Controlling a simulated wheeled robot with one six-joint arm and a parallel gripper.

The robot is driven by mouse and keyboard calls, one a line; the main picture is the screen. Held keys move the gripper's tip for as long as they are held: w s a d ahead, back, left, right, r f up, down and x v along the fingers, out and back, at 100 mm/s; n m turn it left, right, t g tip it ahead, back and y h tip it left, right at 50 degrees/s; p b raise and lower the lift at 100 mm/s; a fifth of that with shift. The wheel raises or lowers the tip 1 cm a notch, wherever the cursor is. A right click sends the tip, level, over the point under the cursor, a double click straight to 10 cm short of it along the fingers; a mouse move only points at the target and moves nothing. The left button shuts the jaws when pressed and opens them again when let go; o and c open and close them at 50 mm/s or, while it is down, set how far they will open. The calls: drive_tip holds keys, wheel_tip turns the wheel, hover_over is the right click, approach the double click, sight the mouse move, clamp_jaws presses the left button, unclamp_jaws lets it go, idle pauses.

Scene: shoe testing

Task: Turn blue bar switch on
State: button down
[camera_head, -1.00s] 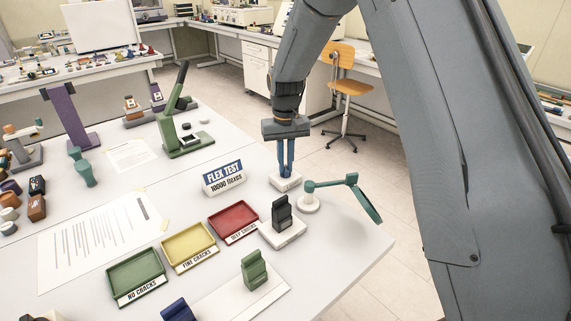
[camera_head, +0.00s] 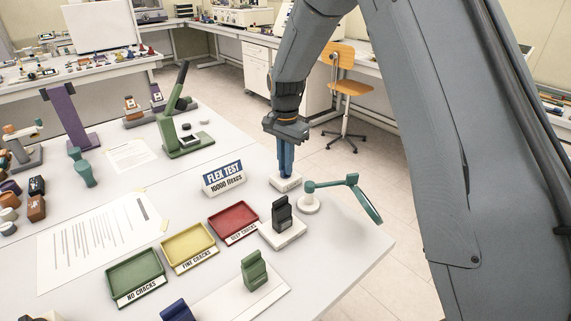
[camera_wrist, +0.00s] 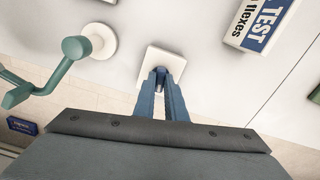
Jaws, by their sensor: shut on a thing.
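The switch has a small white base plate (camera_head: 293,188) on the table, right of the flex test sign. The base also shows in the wrist view (camera_wrist: 177,57), with a dark part at its middle between my fingertips. My gripper (camera_head: 286,174) points down onto the base with its two long blue fingers. In the wrist view my gripper (camera_wrist: 160,72) is shut on the switch's bar at the middle of the base. The fingers hide most of the bar, so its tilt and colour are hard to tell.
A teal magnifier lamp (camera_head: 345,183) stands close to the right of the switch. The flex test sign (camera_head: 223,177) is at its left. A dark upright block (camera_head: 282,214) on a white base and a red tray (camera_head: 234,221) stand nearer. The table's right edge is close.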

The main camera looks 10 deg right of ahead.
drive_tip(key=shift+w+r+m, duration=0.1)
drive_tip(key=shift+m, duration=1)
drive_tip(key=c, duration=1.8)
unclamp_jaws()
wheel_tip(320, 180, up, 8)
drive_tip(key=shift+f+b, duration=0.15)
drive_tip(key=shift+b, duration=1.1)
